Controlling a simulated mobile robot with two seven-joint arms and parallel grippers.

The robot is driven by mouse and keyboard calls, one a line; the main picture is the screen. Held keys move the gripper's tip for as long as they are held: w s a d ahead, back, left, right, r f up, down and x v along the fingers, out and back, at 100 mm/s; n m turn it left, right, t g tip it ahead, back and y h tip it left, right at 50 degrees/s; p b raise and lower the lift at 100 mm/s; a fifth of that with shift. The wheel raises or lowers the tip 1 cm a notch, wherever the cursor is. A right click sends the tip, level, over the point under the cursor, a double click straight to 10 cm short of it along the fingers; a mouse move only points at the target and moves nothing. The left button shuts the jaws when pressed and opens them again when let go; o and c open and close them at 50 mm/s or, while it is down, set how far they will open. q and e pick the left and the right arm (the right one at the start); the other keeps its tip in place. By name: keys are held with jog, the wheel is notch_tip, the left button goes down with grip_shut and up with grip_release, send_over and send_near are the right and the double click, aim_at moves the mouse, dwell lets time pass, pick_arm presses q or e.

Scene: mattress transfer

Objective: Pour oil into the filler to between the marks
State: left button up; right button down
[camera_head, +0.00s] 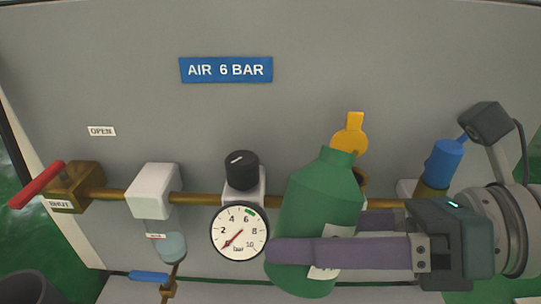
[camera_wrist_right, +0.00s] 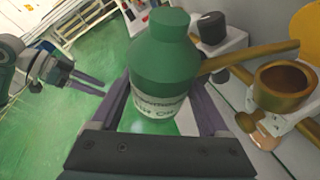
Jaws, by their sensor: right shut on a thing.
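My right gripper (camera_head: 345,245) is shut on a green oil bottle (camera_head: 322,195), with a purple finger on each side of it. The bottle also shows in the right wrist view (camera_wrist_right: 163,55), with a pale label partly readable as oil. It looks close to upright, leaning slightly. The brass filler cup (camera_wrist_right: 285,85) is open at the top, to the right of the bottle and apart from it. In the head view the bottle hides most of the filler. Below the cup is a small amber bowl (camera_wrist_right: 266,138); its marks cannot be made out. My left gripper (camera_wrist_right: 88,83) has its fingers apart, empty.
A yellow lid or tag (camera_head: 350,135) stands behind the bottle. Along the brass pipe are a red-handled valve (camera_head: 38,186), a white filter unit (camera_head: 154,185), a black knob (camera_head: 241,170), a gauge (camera_head: 238,233) near zero and a blue fitting (camera_head: 442,162).

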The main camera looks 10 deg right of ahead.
jog(key=shift+s+a+r+m, duration=0.15)
jog(key=shift+s+a+m, duration=0.05)
jog(key=shift+m, duration=0.1)
jog(key=shift+w, duration=0.1)
dwell(1.1)
jog(key=shift+r+m+y+p, duration=0.3)
jog(key=shift+r+p, duration=0.15)
jog(key=shift+p, duration=0.1)
dwell(0.5)
jog(key=shift+r, duration=0.25)
dwell(0.5)
jog(key=shift+r+m, duration=0.15)
jog(key=shift+m, duration=0.15)
dwell(0.7)
